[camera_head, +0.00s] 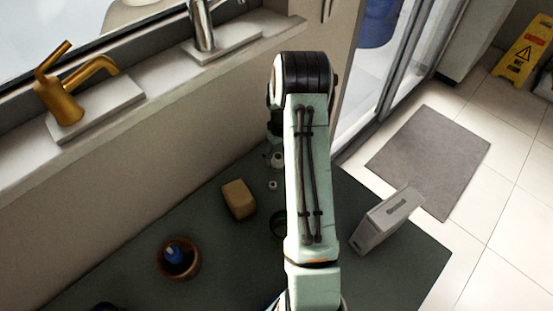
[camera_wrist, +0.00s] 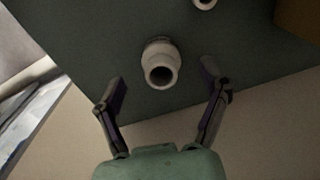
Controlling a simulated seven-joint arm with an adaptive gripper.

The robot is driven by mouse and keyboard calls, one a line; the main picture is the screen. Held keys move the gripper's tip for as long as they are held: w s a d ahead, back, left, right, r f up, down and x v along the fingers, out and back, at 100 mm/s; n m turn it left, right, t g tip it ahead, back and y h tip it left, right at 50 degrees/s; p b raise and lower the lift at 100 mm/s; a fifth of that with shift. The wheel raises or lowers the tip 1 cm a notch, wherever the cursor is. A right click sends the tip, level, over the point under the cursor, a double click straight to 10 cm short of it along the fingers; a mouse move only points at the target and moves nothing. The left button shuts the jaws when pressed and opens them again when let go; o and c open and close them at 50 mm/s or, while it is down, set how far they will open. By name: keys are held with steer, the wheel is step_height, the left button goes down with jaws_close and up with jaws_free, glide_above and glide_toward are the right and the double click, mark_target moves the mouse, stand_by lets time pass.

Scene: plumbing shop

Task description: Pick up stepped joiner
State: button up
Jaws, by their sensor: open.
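The stepped joiner (camera_wrist: 160,64) is a white, hollow fitting with a wider collar and a narrower open end. In the wrist view it stands on the dark green mat, ahead of and between my fingertips, apart from both. My gripper (camera_wrist: 164,84) is open and empty, with one finger on each side. In the head view the joiner (camera_head: 277,160) shows as a small white piece just left of my arm. My gripper is mostly hidden behind the arm there.
A smaller white ring (camera_head: 272,185) lies near the joiner. A tan block (camera_head: 239,199), a terracotta pot (camera_head: 163,262) with a blue item inside, and a grey-white box (camera_head: 382,222) are on the green mat (camera_head: 215,275). A wall with a tap ledge borders the mat.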

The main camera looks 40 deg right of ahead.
steer(key=shift+f, duration=1.4)
steer(key=shift+c, duration=0.3)
steer(key=c, duration=1)
